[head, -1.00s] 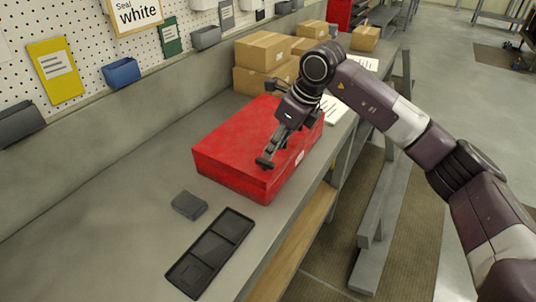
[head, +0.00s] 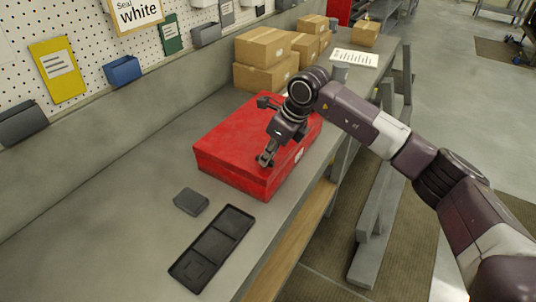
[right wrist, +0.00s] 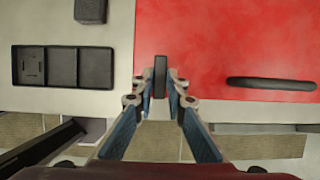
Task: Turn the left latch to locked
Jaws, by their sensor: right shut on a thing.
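The red case (head: 225,145) lies on the bench. The left latch, a small dark bar, is on its top near the near right corner; it shows in the right wrist view (right wrist: 160,76) close to the case's left edge, its long side running up and down the picture. My right gripper (head: 266,160) is over that corner, and in the right wrist view its fingertips (right wrist: 160,90) are shut on the latch from both sides. The fingers partly hide the latch in the head view. My left gripper is in neither view.
A longer dark bar (right wrist: 272,84) lies further right on the case top. A black compartment tray (head: 212,250) and a small grey block (head: 191,201) lie in front of the case. Cardboard boxes (head: 264,60) stand behind it.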

